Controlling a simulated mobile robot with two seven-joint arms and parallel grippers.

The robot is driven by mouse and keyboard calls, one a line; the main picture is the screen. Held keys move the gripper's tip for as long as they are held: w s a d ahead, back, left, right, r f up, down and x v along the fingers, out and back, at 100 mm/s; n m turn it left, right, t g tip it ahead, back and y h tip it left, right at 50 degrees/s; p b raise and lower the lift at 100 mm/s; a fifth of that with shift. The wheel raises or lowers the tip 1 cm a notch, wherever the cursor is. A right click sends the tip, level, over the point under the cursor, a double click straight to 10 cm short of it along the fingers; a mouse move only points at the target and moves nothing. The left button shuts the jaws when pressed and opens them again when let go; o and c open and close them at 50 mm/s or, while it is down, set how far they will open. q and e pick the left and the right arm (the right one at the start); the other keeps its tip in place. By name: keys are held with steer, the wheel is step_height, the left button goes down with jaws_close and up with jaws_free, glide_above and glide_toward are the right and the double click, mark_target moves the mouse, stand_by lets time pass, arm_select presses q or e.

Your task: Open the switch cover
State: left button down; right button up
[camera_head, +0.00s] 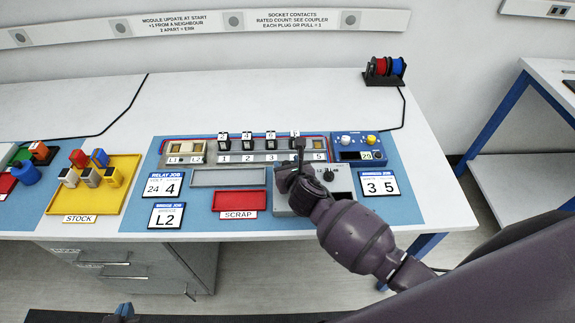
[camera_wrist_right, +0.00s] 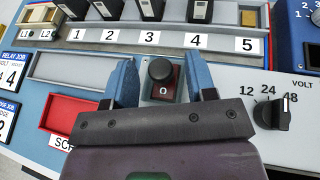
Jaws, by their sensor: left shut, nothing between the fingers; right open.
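A grey control box (camera_head: 342,181) stands at the front of the blue mat. In the right wrist view, a red plate marked 0 (camera_wrist_right: 163,92) carries a round black knob (camera_wrist_right: 160,70). I cannot tell which part is the switch cover. My right gripper (camera_wrist_right: 161,80) is open, with one blue finger on each side of the knob and plate; contact cannot be told. In the head view, my right gripper (camera_head: 290,176) hides this part of the box. My left gripper (camera_head: 123,312) is shut and empty at the bottom edge, away from the mat.
A VOLT dial (camera_wrist_right: 270,113) is right of the open fingers. Behind them is a numbered rail (camera_head: 262,157) with several black modules. A red scrap tray (camera_head: 239,200) and an empty grey tray (camera_head: 228,177) lie to the left. A yellow stock tray (camera_head: 112,195) stands farther left.

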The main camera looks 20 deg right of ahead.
steer(key=shift+w, duration=0.2)
jaws_close()
stand_by(0.3)
